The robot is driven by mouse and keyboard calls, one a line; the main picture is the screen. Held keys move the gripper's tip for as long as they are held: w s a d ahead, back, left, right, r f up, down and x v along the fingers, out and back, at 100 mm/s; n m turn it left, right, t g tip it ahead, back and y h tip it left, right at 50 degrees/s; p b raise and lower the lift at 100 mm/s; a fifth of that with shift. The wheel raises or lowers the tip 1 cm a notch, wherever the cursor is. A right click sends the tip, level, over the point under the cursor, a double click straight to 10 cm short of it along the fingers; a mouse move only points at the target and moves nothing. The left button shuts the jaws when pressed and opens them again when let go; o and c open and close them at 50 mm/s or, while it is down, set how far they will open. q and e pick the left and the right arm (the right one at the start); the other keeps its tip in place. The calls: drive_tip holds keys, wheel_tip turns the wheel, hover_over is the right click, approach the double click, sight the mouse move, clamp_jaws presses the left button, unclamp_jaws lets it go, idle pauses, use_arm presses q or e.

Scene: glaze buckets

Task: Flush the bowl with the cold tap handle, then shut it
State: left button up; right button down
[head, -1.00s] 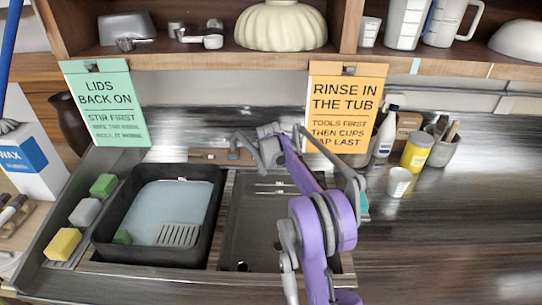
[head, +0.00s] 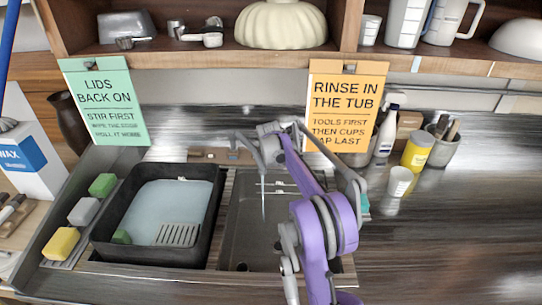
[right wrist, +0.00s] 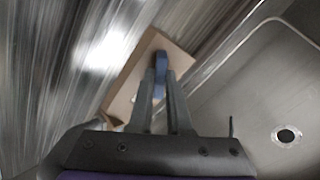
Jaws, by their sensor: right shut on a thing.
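The blue cold tap handle (right wrist: 161,65) shows in the right wrist view on a tan tap block (right wrist: 180,43). My right gripper (right wrist: 160,92) is shut on this handle. In the head view the right gripper (head: 235,147) is at the back of the bowl, in front of the tap block (head: 205,156), and the handle is hidden there. The bowl is the grey sink basin (head: 240,225), with a round drain (right wrist: 287,134) in its floor. A thin pale stream (head: 263,200) falls into the basin. My left gripper is in neither view.
A black tub (head: 100,240) of pale water stands left of the basin, with several sponges (head: 83,211) beyond it. A white cup (head: 399,182) and a yellow can (head: 417,152) stand to the right. The front right counter (head: 450,235) is clear.

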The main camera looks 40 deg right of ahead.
drive_tip(key=n, duration=0.4)
drive_tip(key=shift+n, duration=0.3)
drive_tip(key=n, duration=0.4)
drive_tip(key=shift+b, duration=0.3)
drive_tip(key=shift+n, duration=0.3)
drive_tip(key=c, duration=0.9)
unclamp_jaws()
drive_tip(key=shift+o, duration=0.2)
drive_tip(key=v, duration=1.1)
drive_tip(key=shift+w, duration=0.1)
